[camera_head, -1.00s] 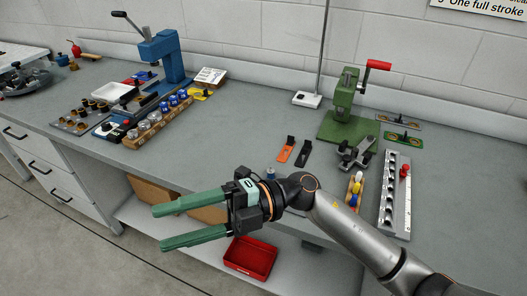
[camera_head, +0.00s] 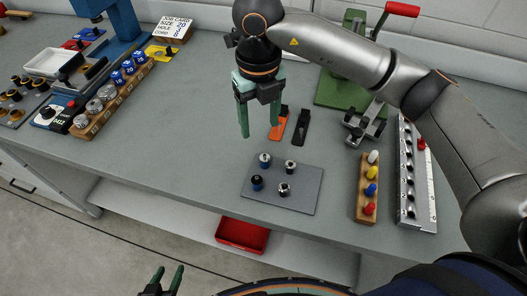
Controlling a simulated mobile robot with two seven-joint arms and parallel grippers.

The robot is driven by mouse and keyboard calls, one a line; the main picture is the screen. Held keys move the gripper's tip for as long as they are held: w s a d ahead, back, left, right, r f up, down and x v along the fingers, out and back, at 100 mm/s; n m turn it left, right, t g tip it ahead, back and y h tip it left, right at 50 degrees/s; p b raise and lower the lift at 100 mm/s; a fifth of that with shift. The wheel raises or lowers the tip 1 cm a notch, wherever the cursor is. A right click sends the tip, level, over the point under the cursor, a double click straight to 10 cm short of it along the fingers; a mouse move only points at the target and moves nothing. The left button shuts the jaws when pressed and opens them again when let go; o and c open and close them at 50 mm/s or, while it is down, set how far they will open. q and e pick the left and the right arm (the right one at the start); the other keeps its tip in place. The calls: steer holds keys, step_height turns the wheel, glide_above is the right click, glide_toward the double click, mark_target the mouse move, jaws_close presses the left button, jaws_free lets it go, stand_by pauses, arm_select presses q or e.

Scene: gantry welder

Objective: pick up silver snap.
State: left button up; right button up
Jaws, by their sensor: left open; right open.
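A small silver-and-black piece (camera_head: 284,189) stands at the front of a grey mat (camera_head: 308,200) on the bench. I cannot tell which silver piece is the silver snap. My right gripper (camera_head: 261,131) is open and empty, fingers pointing down, above the bench behind the mat. My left gripper (camera_head: 166,279) is open and empty at the bottom edge, in front of the bench.
A wooden block (camera_head: 361,210) with coloured knobs and a metal rail (camera_head: 413,205) stand right of the mat. Orange (camera_head: 279,124) and black (camera_head: 301,126) tools lie behind it. A green press (camera_head: 340,92) stands at back right. A red bin (camera_head: 242,236) sits below. Bench left of the mat is clear.

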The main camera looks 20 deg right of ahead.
mark_target(265, 156)
steer(key=f, duration=0.5)
steer(key=s+f+p, duration=0.1)
steer(key=f, duration=0.2)
steer(key=shift+d+f, duration=0.1)
steer(key=shift+d, duration=0.3)
steer(key=shift+f, duration=0.25)
steer(key=shift+c, duration=0.3)
jaws_close()
